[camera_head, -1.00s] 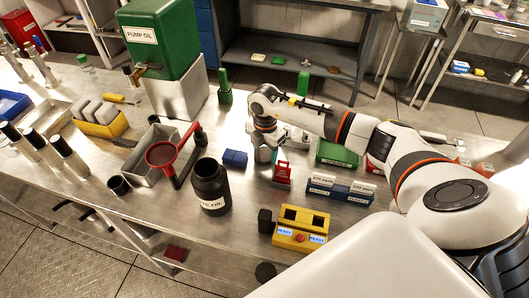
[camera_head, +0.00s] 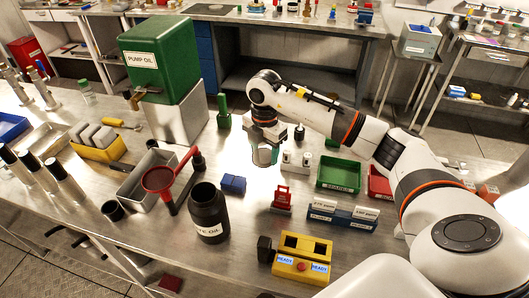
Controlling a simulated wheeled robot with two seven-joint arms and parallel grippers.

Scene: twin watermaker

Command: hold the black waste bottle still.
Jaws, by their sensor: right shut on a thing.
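The black waste bottle (camera_head: 208,213) stands upright and open-topped on the steel bench, with a white label partly reading "TE OIL". No gripper touches it. My right gripper (camera_head: 265,143) is to the right of and beyond the bottle, pointing down. It is shut on a grey-green cylindrical thing (camera_head: 264,156), which hangs between its fingers; I cannot tell exactly what it is. My left gripper is not in view.
A red funnel (camera_head: 158,179) on a stand and a small black cup (camera_head: 112,211) are left of the bottle. A blue block (camera_head: 233,184) and a yellow box with "READY" displays (camera_head: 301,258) are to its right. The green pump oil tank (camera_head: 160,60) stands behind.

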